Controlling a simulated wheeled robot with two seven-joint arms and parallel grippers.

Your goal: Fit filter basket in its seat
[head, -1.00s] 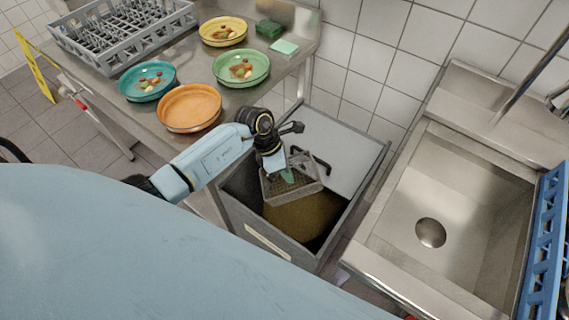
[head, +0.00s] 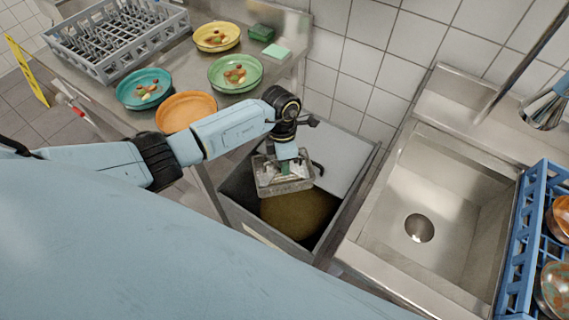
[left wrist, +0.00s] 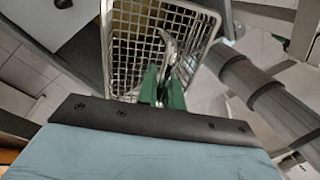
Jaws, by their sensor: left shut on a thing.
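The filter basket (head: 285,179) is a small metal mesh basket held over the open grey bin (head: 333,212). In the head view it hangs about level above the bin's brown contents. My left gripper (head: 286,162) is shut on it from above. In the left wrist view the basket (left wrist: 150,50) shows its wire grid beyond the green fingertips (left wrist: 162,88), which close on a metal handle part. A seat for the basket cannot be made out clearly. My right gripper is not in view.
A steel sink (head: 440,220) with a round drain stands right of the bin, with a blue rack (head: 522,235) of bowls beside it. On the steel counter left are several plates with food scraps, an orange plate (head: 186,110) close to my left arm, and a grey dish rack (head: 118,38).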

